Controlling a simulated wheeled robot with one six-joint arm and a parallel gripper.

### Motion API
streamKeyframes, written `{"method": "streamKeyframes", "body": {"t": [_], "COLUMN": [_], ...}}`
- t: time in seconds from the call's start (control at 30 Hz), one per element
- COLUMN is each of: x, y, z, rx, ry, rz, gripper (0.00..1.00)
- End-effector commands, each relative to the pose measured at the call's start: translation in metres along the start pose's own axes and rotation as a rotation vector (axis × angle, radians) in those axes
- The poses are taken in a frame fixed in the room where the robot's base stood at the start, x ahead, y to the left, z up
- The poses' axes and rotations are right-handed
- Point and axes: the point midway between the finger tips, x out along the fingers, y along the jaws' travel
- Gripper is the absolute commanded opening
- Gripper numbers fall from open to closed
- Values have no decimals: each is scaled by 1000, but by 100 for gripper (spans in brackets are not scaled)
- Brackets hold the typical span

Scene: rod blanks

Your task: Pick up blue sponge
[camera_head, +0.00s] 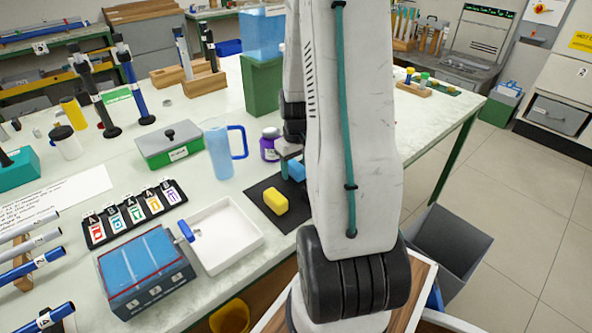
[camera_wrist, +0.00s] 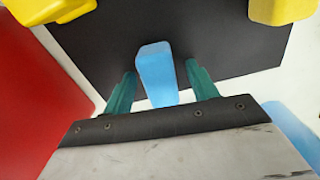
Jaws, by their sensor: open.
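The blue sponge shows at the far right of the black mat (camera_head: 262,188) in the head view (camera_head: 297,171), partly hidden by my arm. In the wrist view the blue sponge (camera_wrist: 155,72) stands out as a light blue block over the black mat (camera_wrist: 100,50). My gripper (camera_wrist: 160,68) has two teal fingers, one on each side of the sponge, with a gap showing beside each. The jaws are open. In the head view my gripper (camera_head: 287,158) is mostly hidden behind my arm, close to the sponge.
A yellow sponge (camera_head: 275,201) lies on the mat in front of the blue one. A purple jar (camera_head: 269,144) and a blue pitcher (camera_head: 219,150) stand behind and left. A white tray (camera_head: 222,238) lies left of the mat. A red surface (camera_wrist: 35,90) fills the wrist view's left side.

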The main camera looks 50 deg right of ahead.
Motion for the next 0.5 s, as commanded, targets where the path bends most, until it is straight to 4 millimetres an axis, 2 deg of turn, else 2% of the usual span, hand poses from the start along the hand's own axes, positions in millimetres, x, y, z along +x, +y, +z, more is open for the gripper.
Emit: {"method": "streamKeyframes", "body": {"t": [0.03,0.1,0.2,0.5], "x": [0,0,0,-3], "y": [0,0,0,0], "z": [0,0,0,0], "rx": [0,0,0,0], "ry": [0,0,0,2], "rz": [0,0,0,1], "gripper": [53,33,11,10]}}
